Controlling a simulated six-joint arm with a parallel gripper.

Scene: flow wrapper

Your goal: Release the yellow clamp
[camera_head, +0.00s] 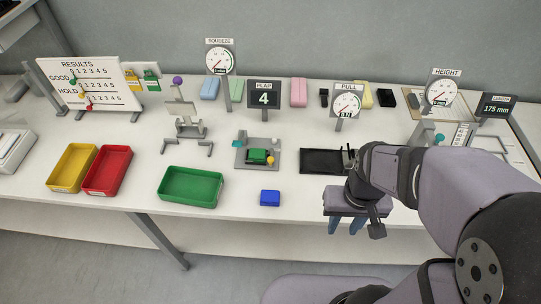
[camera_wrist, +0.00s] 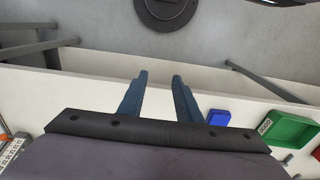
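A small fixture on a grey base plate (camera_head: 243,163) stands mid-table in the head view. It carries a green block (camera_head: 257,156), a teal part (camera_head: 239,142) at its left and a small yellow part (camera_head: 270,160) at its right, which looks like the yellow clamp. Its exact position is too small to tell. My gripper (camera_head: 346,226) is right of the fixture and nearer the front, over the table's front edge, pointing down. In the wrist view my gripper (camera_wrist: 160,78) has its two blue fingers apart with nothing between them. The fixture is not in that view.
A blue box (camera_head: 270,198) lies in front of the fixture and a green tray (camera_head: 191,187) to its left. A black tray (camera_head: 318,161) lies right of the fixture. The PULL gauge (camera_head: 347,104) and FLAP display (camera_head: 264,98) stand behind. Red (camera_head: 107,171) and yellow (camera_head: 72,168) trays are farther left.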

